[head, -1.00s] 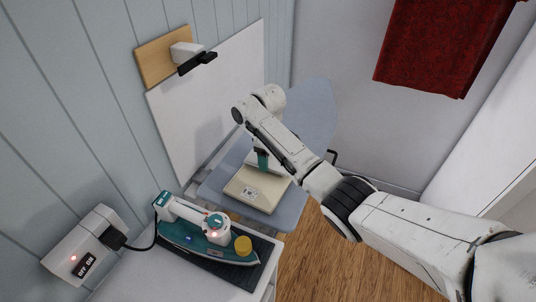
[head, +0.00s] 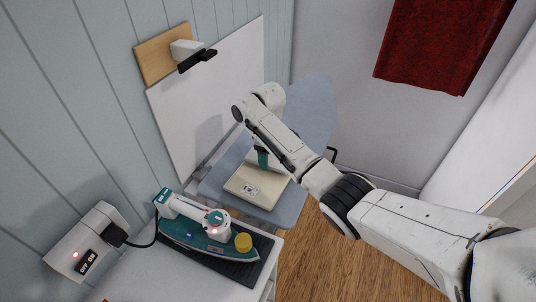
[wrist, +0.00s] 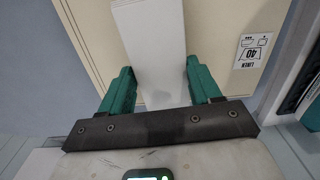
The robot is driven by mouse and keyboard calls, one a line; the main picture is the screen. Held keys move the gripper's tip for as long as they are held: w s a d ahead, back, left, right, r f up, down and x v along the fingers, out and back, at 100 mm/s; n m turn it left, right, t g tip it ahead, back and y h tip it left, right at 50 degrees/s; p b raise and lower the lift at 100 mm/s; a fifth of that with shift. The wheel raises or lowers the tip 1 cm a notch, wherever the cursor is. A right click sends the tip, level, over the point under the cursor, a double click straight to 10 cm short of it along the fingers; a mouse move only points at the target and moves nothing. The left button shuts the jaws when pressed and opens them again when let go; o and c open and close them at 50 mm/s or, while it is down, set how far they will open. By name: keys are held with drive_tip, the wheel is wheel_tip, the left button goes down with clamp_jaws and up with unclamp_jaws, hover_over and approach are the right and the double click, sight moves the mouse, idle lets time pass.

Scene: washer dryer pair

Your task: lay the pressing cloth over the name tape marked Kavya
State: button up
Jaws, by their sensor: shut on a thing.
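The pressing cloth (head: 257,187) looks like a flat cream slab with a printed label. It is at the near part of the blue-grey ironing board (head: 310,110). In the wrist view the cloth (wrist: 220,40) fills the upper middle, and its label reads "LINEN 40". A white grip (wrist: 155,50) stands up from it. My gripper (wrist: 160,78) has its teal fingers on both sides of this grip and is shut on it. In the head view my gripper (head: 263,158) is over the cloth's far part. I cannot tell whether the cloth touches the board. No name tape marked Kavya shows.
A teal and white iron (head: 195,230) with a red light lies on a dark mat (head: 225,272) on the white surface at the front left. Its cord runs to a switch box (head: 85,245). A white panel (head: 205,110) stands behind the board. A red towel (head: 440,45) hangs at the right.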

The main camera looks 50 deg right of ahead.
drive_tip(key=shift+f+b, duration=0.35)
drive_tip(key=shift+f, duration=0.25)
idle(0.6)
drive_tip(key=o, duration=1.1)
wheel_tip(320, 180, up, 11)
drive_tip(key=shift+f+p, duration=0.1)
drive_tip(key=shift+p, duration=0.2)
